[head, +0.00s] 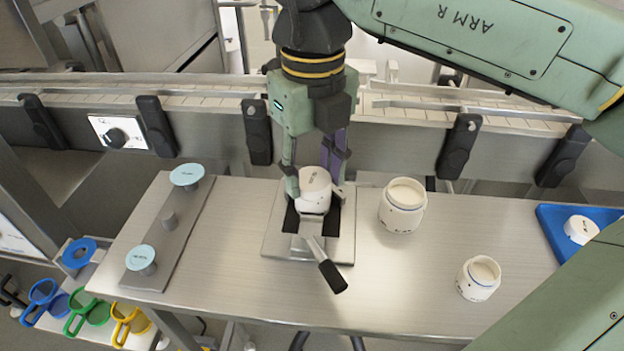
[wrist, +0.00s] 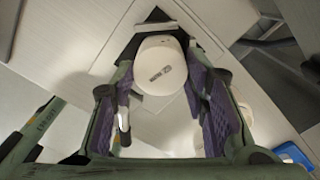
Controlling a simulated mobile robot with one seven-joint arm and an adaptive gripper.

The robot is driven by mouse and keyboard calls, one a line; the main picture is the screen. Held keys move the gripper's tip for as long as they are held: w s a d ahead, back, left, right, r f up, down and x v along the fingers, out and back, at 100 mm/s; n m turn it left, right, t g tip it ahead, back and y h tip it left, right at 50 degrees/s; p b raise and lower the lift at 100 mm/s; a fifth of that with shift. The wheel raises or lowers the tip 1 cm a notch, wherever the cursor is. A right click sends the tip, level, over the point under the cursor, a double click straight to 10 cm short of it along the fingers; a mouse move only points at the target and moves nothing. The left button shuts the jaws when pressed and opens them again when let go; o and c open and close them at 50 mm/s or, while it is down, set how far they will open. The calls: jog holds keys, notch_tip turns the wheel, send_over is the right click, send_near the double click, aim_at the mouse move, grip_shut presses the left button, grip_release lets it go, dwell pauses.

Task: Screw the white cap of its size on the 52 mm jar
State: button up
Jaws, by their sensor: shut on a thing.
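A white cap (head: 316,181) with a dark printed mark on its top is between the fingers of my gripper (head: 314,192). My gripper is shut on it from its two sides. The cap also shows in the wrist view (wrist: 160,68), between the purple finger pads. A white jar (head: 312,211) is below the cap, in the jaws of a metal clamp (head: 345,225), largely hidden by cap and fingers. I cannot tell whether the cap is seated level on it or its size. A larger open jar (head: 402,207) and a smaller open jar (head: 478,279) stand to the right.
The clamp's black handle (head: 333,277) points toward the front. A plate (head: 168,232) with two pale blue discs on posts lies at the left. A blue tray (head: 557,236) at the right holds another white cap (head: 580,230). A conveyor (head: 200,92) runs behind the table.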

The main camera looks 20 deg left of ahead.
jog(key=shift+s, duration=0.1)
jog(key=shift+f+m+b, duration=0.15)
jog(key=shift+m+b, duration=0.15)
jog(key=shift+m, duration=2.5)
jog(key=o, duration=1)
jog(key=shift+r+p, duration=0.2)
jog(key=shift+p, duration=0.1)
